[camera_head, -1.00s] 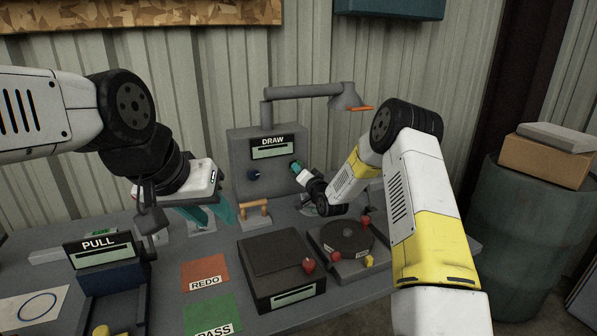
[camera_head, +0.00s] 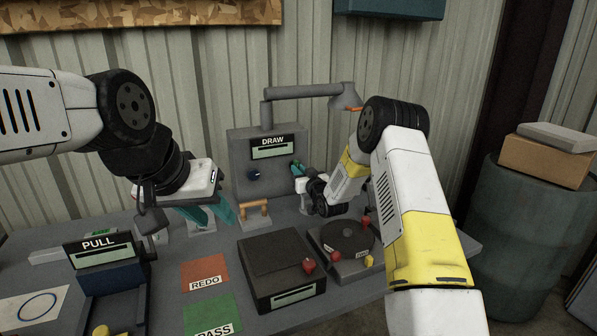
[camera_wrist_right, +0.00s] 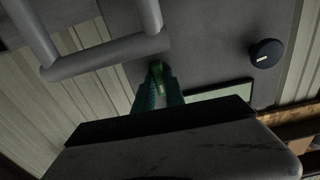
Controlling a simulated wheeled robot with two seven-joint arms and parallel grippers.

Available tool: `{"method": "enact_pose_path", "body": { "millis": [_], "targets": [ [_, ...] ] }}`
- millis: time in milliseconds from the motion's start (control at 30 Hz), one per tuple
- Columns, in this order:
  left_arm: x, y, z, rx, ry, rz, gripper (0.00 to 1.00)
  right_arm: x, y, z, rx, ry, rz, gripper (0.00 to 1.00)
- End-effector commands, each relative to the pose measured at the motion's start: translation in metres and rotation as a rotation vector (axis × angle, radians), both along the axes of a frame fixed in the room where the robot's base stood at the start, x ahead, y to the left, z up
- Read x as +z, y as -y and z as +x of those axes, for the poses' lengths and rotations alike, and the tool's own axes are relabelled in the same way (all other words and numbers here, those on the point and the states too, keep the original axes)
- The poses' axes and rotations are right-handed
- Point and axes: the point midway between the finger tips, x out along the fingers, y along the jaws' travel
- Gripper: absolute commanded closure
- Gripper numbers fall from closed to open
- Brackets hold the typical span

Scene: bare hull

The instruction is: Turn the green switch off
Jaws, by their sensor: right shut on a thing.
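The green switch (camera_wrist_right: 156,70) is on the grey panel with the DRAW sign (camera_head: 273,141). In the right wrist view its green lever shows between the teal fingertips of my right gripper (camera_wrist_right: 158,84), which is shut on it. In the head view my right gripper (camera_head: 297,168) reaches the panel's right side, and its fingers hide most of the switch. My left gripper (camera_head: 208,214) hangs over the back left of the bench, its teal fingers apart and away from the switch.
A dark knob (camera_head: 253,174) is left of the switch. A grey lamp arm (camera_head: 305,91) passes above. An orange handle (camera_head: 255,210), a dark box with a red knob (camera_head: 280,265) and a round turntable (camera_head: 346,236) stand in front. A PULL box (camera_head: 98,248) is at left.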

Motion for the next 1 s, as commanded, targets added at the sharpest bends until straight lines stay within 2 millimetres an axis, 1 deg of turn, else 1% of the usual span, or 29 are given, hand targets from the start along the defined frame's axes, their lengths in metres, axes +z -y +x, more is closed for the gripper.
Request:
{"method": "enact_pose_path", "body": {
  "millis": [200, 600, 633, 700, 733, 1000],
  "targets": [
    [0.0, 0.0, 0.0, 0.0, 0.0, 0.0, 0.64, -0.0018, 0.0006, -0.0005, -0.001, 0.01, -0.035, 1.0],
    [0.0, 0.0, 0.0, 0.0, 0.0, 0.0, 0.64, -0.002, 0.0007, -0.0006, 0.0, 0.012, -0.039, 1.0],
    [0.0, 0.0, 0.0, 0.0, 0.0, 0.0, 0.64, -0.002, 0.0007, -0.0006, 0.0, 0.012, -0.039, 0.82],
    [0.0, 0.0, 0.0, 0.0, 0.0, 0.0, 0.64, -0.0018, 0.0006, -0.0005, 0.0, 0.012, -0.039, 0.68],
    [0.0, 0.0, 0.0, 0.0, 0.0, 0.0, 0.64, -0.0017, 0.0006, -0.0004, 0.0, 0.012, -0.039, 0.64],
    [0.0, 0.0, 0.0, 0.0, 0.0, 0.0, 0.64, -0.0005, 0.0002, -0.0001, 0.0, 0.013, -0.038, 0.64]
  ]
}}
